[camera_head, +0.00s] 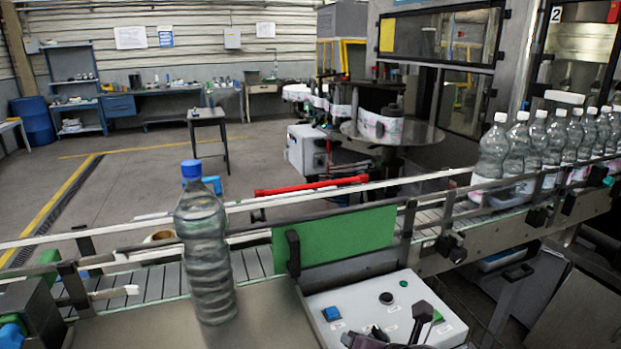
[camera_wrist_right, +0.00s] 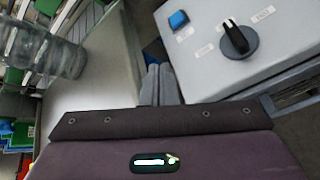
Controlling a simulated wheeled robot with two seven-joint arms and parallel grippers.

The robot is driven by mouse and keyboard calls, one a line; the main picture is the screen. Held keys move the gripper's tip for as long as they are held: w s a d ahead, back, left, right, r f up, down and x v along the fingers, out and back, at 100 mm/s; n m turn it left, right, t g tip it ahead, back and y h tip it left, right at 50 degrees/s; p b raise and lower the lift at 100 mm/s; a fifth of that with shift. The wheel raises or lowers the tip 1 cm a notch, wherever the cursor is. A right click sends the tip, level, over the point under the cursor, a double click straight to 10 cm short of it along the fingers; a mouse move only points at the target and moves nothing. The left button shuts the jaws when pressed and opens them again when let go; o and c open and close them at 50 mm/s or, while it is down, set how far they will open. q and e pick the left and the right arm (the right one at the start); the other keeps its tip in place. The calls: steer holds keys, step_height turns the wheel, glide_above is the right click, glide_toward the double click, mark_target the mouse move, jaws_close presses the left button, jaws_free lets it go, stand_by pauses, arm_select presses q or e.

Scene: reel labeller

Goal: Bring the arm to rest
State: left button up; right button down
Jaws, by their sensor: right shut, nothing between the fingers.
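My right gripper (camera_wrist_right: 160,86) is shut, with its two grey fingers together and nothing between them in the wrist view. In the head view only a dark part of the right gripper (camera_head: 392,343) shows at the bottom edge, in front of the control panel. The white control panel (camera_head: 352,297) has a blue button (camera_head: 331,313). In the wrist view the panel's black selector knob (camera_wrist_right: 236,38) lies right of the fingers, apart from them. My left gripper is not in view.
A clear bottle with a blue cap (camera_head: 205,245) stands upright on the metal plate (camera_head: 160,325), left of the panel. A conveyor with rails (camera_head: 250,263) runs behind it. A green plate (camera_head: 335,240) stands behind the panel. Several bottles (camera_head: 493,150) stand at the right.

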steer(key=s+d+f+m+g+h, duration=0.35)
steer(key=s+d+f+m, duration=0.45)
steer(key=m, duration=0.8)
steer(key=s+d+f+m+g+h, duration=0.2)
steer(key=s+d+f+m+g, duration=0.3)
steer(key=s+m, duration=0.75)
step_height(320, 180, down, 30)
steer(key=w+a+m+b, duration=0.1)
steer(key=w+m+b, duration=0.1)
steer(key=m, duration=0.1)
steer(key=s+d+f+g+b, duration=0.1)
steer(key=s+d+f, duration=0.2)
steer(key=s+f, duration=1.7)
steer(key=shift+d+f, duration=0.2)
steer(key=shift+f, duration=0.65)
